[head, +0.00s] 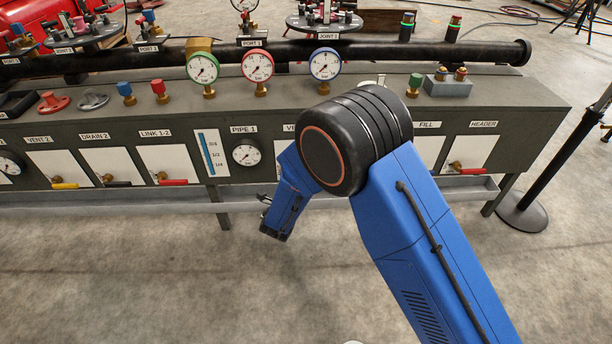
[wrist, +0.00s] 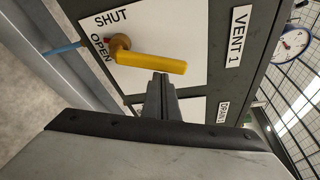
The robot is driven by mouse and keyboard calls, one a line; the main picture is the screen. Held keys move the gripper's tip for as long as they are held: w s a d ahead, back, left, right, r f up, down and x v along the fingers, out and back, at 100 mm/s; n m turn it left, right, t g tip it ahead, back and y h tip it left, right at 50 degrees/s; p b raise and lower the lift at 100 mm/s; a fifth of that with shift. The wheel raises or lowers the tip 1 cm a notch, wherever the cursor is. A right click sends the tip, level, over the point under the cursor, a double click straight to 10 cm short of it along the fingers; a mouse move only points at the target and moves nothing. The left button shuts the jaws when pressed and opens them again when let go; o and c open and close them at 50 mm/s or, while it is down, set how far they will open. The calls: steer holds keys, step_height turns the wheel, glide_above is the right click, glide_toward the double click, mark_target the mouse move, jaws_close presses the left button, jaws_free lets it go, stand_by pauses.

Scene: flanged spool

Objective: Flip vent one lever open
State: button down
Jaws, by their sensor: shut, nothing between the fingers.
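The vent 1 lever (wrist: 150,62) is a yellow handle on a brass valve hub in the wrist view. It points right across its white plate (wrist: 165,22), toward the VENT 1 label (wrist: 240,37), tilted slightly down.
The grey bench front (head: 110,130) carries similar plates with levers on both sides. A pipe 1 gauge (head: 246,153) sits left of my arm. A black post (head: 558,160) stands at the right. The floor before the bench is clear.

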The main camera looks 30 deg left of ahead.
steer(key=shift+s+a+r+n+t, duration=0.3)
steer(key=shift+s+a+n, duration=0.1)
steer(key=shift+a+n, duration=0.3)
steer(key=shift+s+a+r+n+t, duration=0.2)
steer(key=shift+s+a+r+n, duration=0.15)
steer(key=shift+a+n, duration=0.35)
steer(key=shift+d, duration=0.1)
